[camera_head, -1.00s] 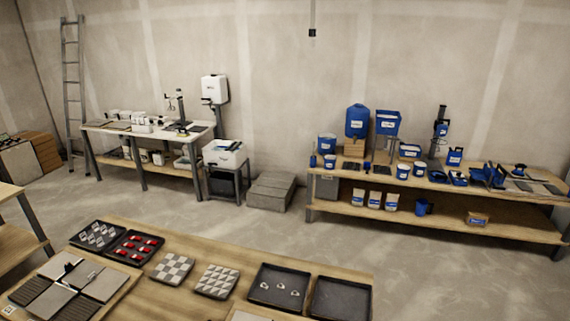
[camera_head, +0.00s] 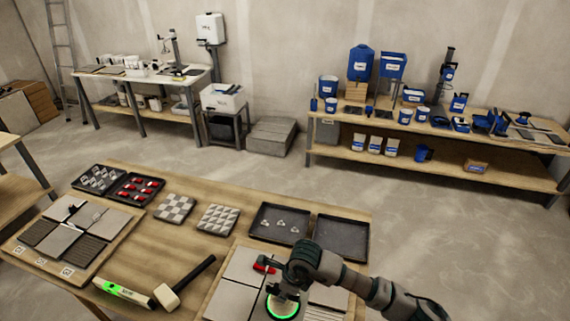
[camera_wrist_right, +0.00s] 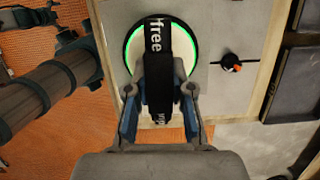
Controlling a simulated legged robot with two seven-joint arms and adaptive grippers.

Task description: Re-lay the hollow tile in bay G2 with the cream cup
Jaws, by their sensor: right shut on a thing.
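My right gripper (camera_head: 288,288) is shut on the black handle of a round cup (camera_head: 283,309) with a glowing green ring. In the right wrist view the gripper (camera_wrist_right: 160,85) grips the dark strap-like handle of this cup (camera_wrist_right: 185,42), and part of a word, "free", shows on it. The cup lies over the pale grey tiles (camera_head: 243,265) of the near board; whether it touches them is unclear. A red-topped clip (camera_head: 266,263) stands by a tile joint; it also shows in the right wrist view (camera_wrist_right: 231,62). Bay labels are unreadable. My left gripper is out of view.
A mallet (camera_head: 178,287) and a green-lit level-like tool (camera_head: 123,292) lie left of the near board. Another tile board (camera_head: 113,244) is farther left. Two dark trays (camera_head: 341,237) and two patterned squares (camera_head: 217,219) stand behind. Blue containers (camera_head: 361,63) fill the back-right bench.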

